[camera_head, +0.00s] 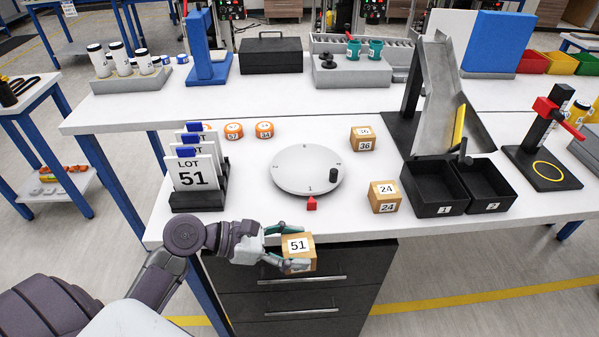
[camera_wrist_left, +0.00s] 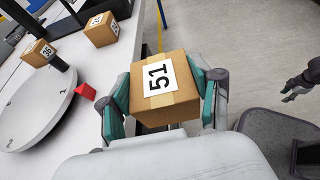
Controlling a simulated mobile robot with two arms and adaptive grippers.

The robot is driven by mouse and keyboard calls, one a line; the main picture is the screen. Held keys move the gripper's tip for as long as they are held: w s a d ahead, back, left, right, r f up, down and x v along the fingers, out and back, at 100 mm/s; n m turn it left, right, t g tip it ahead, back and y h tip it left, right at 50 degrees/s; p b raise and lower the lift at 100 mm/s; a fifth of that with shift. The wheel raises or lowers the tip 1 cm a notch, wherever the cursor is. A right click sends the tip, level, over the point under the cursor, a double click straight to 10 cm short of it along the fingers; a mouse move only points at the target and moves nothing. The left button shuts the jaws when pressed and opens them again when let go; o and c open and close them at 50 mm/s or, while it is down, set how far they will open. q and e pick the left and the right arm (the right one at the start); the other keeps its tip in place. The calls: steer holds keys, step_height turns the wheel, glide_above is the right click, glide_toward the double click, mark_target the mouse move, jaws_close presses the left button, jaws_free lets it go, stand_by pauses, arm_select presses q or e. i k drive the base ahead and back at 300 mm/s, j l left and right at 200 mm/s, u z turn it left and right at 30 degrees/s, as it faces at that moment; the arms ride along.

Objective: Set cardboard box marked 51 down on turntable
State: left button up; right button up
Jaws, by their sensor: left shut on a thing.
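The cardboard box marked 51 (camera_head: 299,255) is held in my left gripper (camera_head: 287,248), in front of the table's front edge and above the dark drawers. In the left wrist view the box (camera_wrist_left: 163,88) sits between the two green-padded fingers of the left gripper (camera_wrist_left: 165,105), its label facing up. The round grey turntable (camera_head: 290,162) lies on the table behind the gripper, apart from the box. It carries numbers around its rim and a black knob (camera_head: 333,176). In the left wrist view it shows at the left (camera_wrist_left: 40,100). A dark hand, likely my right gripper (camera_wrist_left: 288,92), shows at the right edge; its opening is unclear.
A red pointer (camera_head: 311,204) stands at the turntable's front. Boxes marked 36 (camera_head: 363,139) and 24 (camera_head: 384,197) stand to its right. A LOT 51 card rack (camera_head: 197,180) stands to its left. Black bins (camera_head: 437,210) are farther right. Two orange round pieces (camera_head: 249,131) lie behind.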

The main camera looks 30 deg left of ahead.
mark_target(307, 166)
steer(key=i+l+u, duration=0.1)
steer(key=u, duration=0.35)
steer(key=l+u, duration=0.25)
steer(key=u, duration=0.15)
steer(key=i+l+u, duration=0.1)
steer(key=u, duration=0.35)
steer(key=l+u, duration=0.3)
steer(key=u, duration=0.15)
steer(key=l+u, duration=0.1)
steer(key=l, duration=0.3)
steer(key=k+l+u, duration=0.1)
steer(key=l, duration=0.35)
steer(key=k+l, duration=0.1)
steer(key=l, duration=0.3)
steer(key=l+u, duration=0.15)
steer(key=l, duration=0.25)
steer(key=k+l+u, duration=0.1)
steer(key=l, duration=0.3)
steer(key=k+l+u, duration=0.1)
steer(key=l, duration=0.3)
steer(key=i+l, duration=0.2)
steer(key=l, duration=0.2)
